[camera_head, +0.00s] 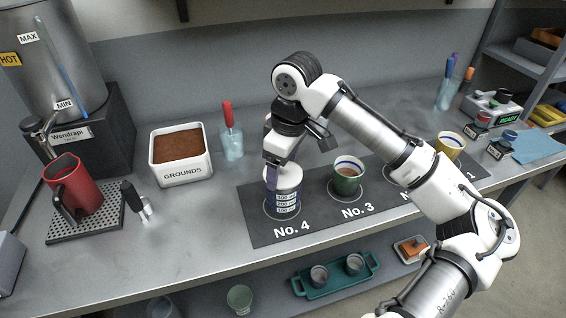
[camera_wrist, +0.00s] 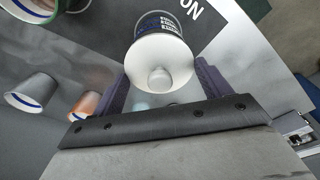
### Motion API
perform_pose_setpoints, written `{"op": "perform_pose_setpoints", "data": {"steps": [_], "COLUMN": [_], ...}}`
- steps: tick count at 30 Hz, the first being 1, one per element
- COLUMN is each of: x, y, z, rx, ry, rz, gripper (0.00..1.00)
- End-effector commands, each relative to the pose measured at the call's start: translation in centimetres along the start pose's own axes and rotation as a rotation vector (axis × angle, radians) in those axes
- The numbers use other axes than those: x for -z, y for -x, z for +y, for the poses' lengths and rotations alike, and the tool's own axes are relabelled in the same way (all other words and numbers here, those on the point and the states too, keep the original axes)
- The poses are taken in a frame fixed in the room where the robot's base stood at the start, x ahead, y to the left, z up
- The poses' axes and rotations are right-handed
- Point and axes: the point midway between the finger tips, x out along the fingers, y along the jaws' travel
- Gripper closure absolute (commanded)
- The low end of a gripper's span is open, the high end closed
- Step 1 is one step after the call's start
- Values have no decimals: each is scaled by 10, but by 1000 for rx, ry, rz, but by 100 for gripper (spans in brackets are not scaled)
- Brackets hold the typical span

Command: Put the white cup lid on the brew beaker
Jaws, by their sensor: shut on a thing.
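The brew beaker (camera_head: 287,204), with dark blue volume markings, stands upright on the No. 4 spot of the dark mat. The white cup lid (camera_head: 284,176) is at the top of the beaker. In the wrist view the lid (camera_wrist: 160,62) shows its round knob, with the beaker's markings (camera_wrist: 158,22) just beyond it. My gripper (camera_head: 283,168) points down at the lid. Its purple fingers (camera_wrist: 162,82) lie on either side of the lid, shut on it. The lid looks level with the beaker's rim; I cannot tell whether it is fully seated.
A green cup (camera_head: 347,180) stands on No. 3, to the right, and a yellow cup (camera_head: 450,146) farther right on the dark mat (camera_head: 262,226). The grounds bin (camera_head: 181,172) and a glass with a red-handled tool (camera_head: 231,142) stand behind left. A red pitcher (camera_head: 78,190) is far left.

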Motion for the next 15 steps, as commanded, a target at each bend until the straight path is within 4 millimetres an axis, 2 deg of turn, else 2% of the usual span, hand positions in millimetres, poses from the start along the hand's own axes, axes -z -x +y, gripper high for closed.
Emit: {"op": "perform_pose_setpoints", "data": {"steps": [1,6,15], "x": [0,0,0], "y": [0,0,6], "z": [0,0,0], "rx": [0,0,-1], "ry": [0,0,0], "rz": [0,0,0], "gripper": [19,0,0]}}
